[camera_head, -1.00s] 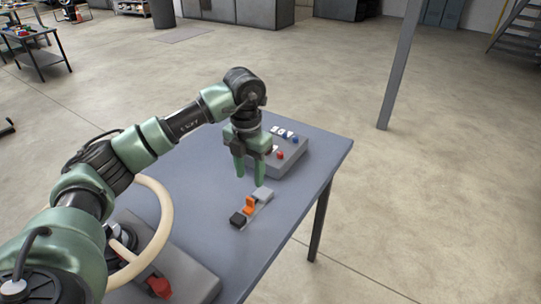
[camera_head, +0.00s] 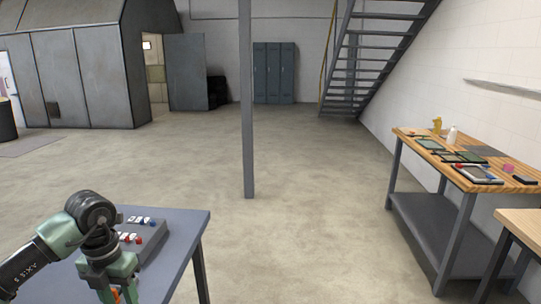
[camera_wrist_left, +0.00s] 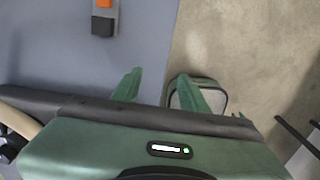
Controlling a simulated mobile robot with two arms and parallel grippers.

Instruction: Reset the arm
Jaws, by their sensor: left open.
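My left arm enters at the lower left in the head view. Its green left gripper (camera_head: 112,290) hangs over the blue-grey table (camera_head: 186,232), partly cut off by the bottom edge. In the left wrist view the two green fingers (camera_wrist_left: 160,90) are apart with nothing between them. A small strip with an orange block (camera_wrist_left: 104,3) and a black block (camera_wrist_left: 103,27) lies on the table, ahead of the fingers and to their left. A grey box with red, blue and white buttons (camera_head: 150,238) sits behind the gripper. My right gripper is not in view.
A grey post (camera_head: 247,110) stands beyond the table. Metal stairs (camera_head: 375,60) and blue lockers (camera_head: 273,73) are at the back. The floor between is clear.

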